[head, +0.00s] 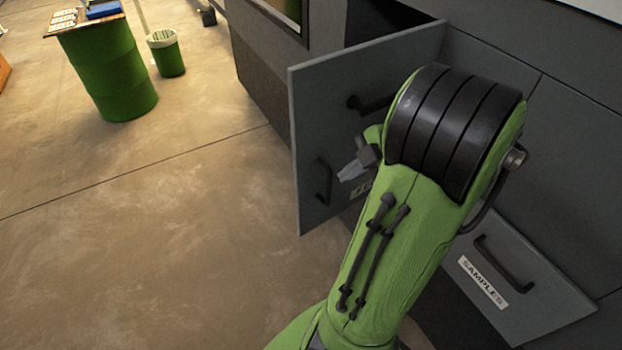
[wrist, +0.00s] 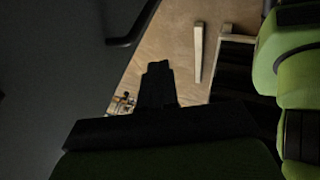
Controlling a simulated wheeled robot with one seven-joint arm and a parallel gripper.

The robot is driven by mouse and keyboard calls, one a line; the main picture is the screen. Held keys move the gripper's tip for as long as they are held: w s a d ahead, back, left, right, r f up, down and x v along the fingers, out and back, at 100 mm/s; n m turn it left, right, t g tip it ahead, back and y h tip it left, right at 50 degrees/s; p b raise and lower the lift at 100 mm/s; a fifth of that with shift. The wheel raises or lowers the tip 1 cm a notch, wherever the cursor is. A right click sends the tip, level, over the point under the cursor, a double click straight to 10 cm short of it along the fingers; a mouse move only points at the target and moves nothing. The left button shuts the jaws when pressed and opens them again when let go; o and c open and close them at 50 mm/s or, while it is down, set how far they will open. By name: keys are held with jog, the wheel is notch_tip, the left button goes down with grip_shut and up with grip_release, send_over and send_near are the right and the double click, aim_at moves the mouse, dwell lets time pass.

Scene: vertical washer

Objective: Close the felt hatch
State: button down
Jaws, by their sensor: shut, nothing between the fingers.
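The hatch is a flat grey panel (head: 330,110) that stands out from the grey cabinet front in the head view. In the wrist view my dark gripper (wrist: 157,72) points past a dark grey panel (wrist: 45,70) with a handle (wrist: 135,25).
A drawer labelled SAMPLES (head: 483,281) juts out at lower right. A dark opening (head: 385,20) shows behind the panel's top. A green barrel (head: 110,70) and a green bin (head: 168,58) stand at upper left. The floor (head: 150,220) at left is clear.

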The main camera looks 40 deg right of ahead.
jog(key=shift+w+a+f, duration=0.35)
jog(key=shift+w+f, duration=0.85)
jog(key=shift+w, duration=0.25)
jog(key=shift+w+a+f, duration=0.3)
jog(key=shift+w+f, duration=0.9)
jog(key=shift+w, duration=0.25)
jog(key=shift+w+a+f, duration=0.35)
jog(key=shift+w+f, duration=0.85)
jog(key=shift+w, duration=0.25)
jog(key=shift+w, duration=0.1)
